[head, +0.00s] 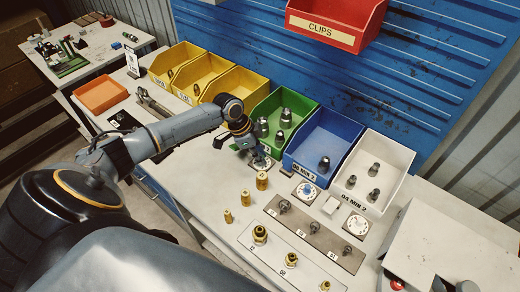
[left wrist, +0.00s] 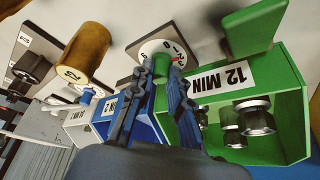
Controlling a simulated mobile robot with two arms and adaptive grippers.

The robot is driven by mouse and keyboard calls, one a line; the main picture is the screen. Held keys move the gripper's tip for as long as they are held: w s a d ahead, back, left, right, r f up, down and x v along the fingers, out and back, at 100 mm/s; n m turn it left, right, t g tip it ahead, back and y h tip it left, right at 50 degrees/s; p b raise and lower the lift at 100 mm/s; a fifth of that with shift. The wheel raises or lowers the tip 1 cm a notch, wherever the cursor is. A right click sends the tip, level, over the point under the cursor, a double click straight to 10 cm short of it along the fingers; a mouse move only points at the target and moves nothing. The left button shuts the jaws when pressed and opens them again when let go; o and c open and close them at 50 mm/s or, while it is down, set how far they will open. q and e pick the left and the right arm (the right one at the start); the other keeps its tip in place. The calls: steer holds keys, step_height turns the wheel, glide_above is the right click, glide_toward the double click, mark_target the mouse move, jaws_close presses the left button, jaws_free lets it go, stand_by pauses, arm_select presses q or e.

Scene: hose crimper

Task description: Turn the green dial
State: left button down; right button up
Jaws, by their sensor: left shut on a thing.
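The green dial (left wrist: 162,68) is a small green knob on a round white face (left wrist: 155,47) with dark numbers, in the left wrist view. My left gripper (left wrist: 168,72) has its two fingers on either side of the knob and is shut on it. In the head view my left gripper (head: 259,160) points down at the table in front of the green bin (head: 268,140). It hides most of the green dial there. The green bin, labelled 12 MIN in the left wrist view (left wrist: 285,75), holds several metal fittings. My right gripper is not in view.
A blue bin (head: 345,128) and a white bin (head: 396,156) stand to the right, with dials (head: 307,191) (head: 356,224) before them. Yellow bins (head: 205,68) stand left. Brass fittings (head: 262,181) stand close in front. A red CLIPS bin (head: 335,22) hangs above.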

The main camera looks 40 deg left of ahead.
arm_select(q)
steer(key=c, duration=1.3)
jaws_free()
steer(key=v, duration=1.2)
steer(key=shift+w, duration=0.1)
